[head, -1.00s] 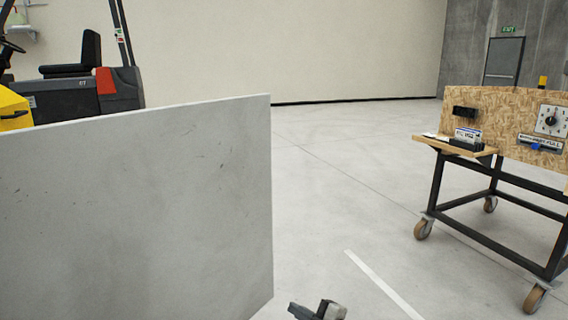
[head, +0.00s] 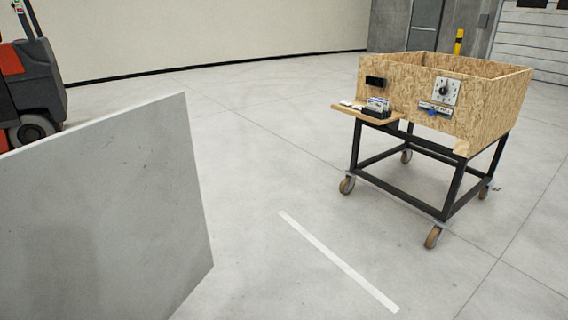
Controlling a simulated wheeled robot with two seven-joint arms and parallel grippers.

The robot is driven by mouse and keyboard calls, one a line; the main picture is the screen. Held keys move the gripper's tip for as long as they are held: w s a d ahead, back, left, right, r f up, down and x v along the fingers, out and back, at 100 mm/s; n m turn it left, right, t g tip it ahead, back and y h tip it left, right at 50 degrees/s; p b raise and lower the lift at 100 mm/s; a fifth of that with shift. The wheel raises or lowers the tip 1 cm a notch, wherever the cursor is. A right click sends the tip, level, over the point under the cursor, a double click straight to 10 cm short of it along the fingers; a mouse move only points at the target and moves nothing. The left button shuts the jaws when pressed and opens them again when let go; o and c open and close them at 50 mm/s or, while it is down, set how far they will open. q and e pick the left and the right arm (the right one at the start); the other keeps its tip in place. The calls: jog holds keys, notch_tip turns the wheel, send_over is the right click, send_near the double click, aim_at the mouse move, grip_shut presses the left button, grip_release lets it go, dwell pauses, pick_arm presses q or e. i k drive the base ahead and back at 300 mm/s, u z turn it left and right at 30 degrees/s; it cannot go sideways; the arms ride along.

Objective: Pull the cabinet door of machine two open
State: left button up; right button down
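A large flat light-grey panel (head: 95,215) stands upright at the left of the head view, cut off by the left and bottom edges. It looks like a door or a cabinet side; I cannot tell which, and no handle shows on it. No marking for machine two is visible. Neither of my grippers is in the head view now.
A wheeled black-framed cart with a chipboard box (head: 445,105) stands at the right, with a dial, a small shelf (head: 366,115) and cards on it. A forklift (head: 30,85) is at the upper left. Open concrete floor (head: 260,180) with a white line (head: 335,260) lies between.

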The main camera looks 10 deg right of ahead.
aim_at(103, 218)
jog(key=z, duration=0.5)
jog(key=i, duration=2.45)
jog(key=u, duration=2.6)
jog(key=i, duration=0.5)
jog(key=u, duration=0.05)
